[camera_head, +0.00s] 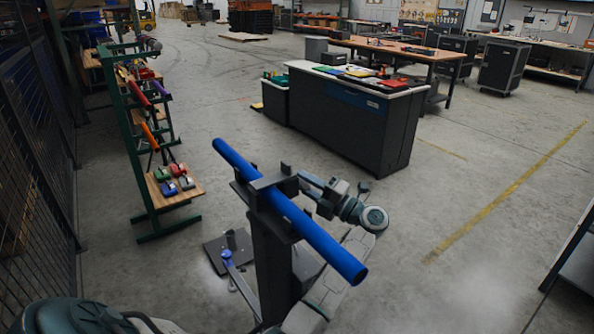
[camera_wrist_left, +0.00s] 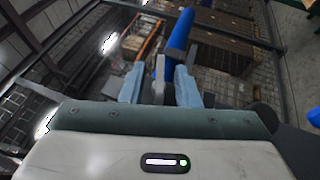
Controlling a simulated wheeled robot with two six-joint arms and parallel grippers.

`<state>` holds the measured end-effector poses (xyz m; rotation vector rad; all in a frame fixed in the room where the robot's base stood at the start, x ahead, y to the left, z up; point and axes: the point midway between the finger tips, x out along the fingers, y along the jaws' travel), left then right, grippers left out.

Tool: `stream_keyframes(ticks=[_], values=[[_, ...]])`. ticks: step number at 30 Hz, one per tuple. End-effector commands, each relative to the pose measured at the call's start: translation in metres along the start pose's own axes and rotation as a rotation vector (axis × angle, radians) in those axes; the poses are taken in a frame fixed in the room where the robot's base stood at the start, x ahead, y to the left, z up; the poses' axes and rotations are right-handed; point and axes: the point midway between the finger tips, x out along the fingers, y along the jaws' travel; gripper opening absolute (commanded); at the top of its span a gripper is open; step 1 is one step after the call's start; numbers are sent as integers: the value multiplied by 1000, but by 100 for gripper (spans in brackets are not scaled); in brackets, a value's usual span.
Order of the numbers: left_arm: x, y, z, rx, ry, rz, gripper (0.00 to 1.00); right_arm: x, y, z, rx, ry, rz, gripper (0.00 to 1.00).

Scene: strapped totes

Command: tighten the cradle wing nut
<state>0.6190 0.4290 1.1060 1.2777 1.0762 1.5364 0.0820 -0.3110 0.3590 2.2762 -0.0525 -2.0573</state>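A long blue tube (camera_head: 320,245) lies slanted in a dark cradle (camera_head: 270,183) on top of a dark post (camera_head: 275,255). My left gripper (camera_head: 308,184) is at the right side of the cradle in the head view, its fingers pointing toward it. In the left wrist view, its two pale blue fingers (camera_wrist_left: 160,85) stand apart, with a small grey upright piece (camera_wrist_left: 158,72), apparently the wing nut, between them. A gap shows beside the left finger. The tube (camera_wrist_left: 180,38) rises behind the fingers. The wing nut is not distinguishable in the head view. My right gripper is not in view.
A green rack (camera_head: 140,130) with coloured tubes and clamps on its shelves stands at the left. A dark counter (camera_head: 345,120) with a white top stands behind the cradle. A dark plate (camera_head: 225,250) lies beside the post. Open floor lies to the right.

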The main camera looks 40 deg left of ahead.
Motion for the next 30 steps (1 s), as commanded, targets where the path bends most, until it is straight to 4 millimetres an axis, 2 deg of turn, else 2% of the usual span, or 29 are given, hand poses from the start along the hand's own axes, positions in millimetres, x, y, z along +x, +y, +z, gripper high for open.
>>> stream_keyframes(ticks=[1, 6, 16, 17, 21, 30], values=[[9, 3, 0, 1, 1, 2, 29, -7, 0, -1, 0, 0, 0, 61], [25, 1, 0, 0, 0, 0, 29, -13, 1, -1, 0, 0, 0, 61], [28, -1, 0, 0, -1, -1, 29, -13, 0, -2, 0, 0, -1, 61], [28, -1, 0, 0, -1, -1, 27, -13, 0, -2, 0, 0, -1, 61], [28, -1, 0, 0, -1, -1, 0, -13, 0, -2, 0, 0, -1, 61], [28, -1, -1, 2, 1, -6, 0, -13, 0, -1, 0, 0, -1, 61]])
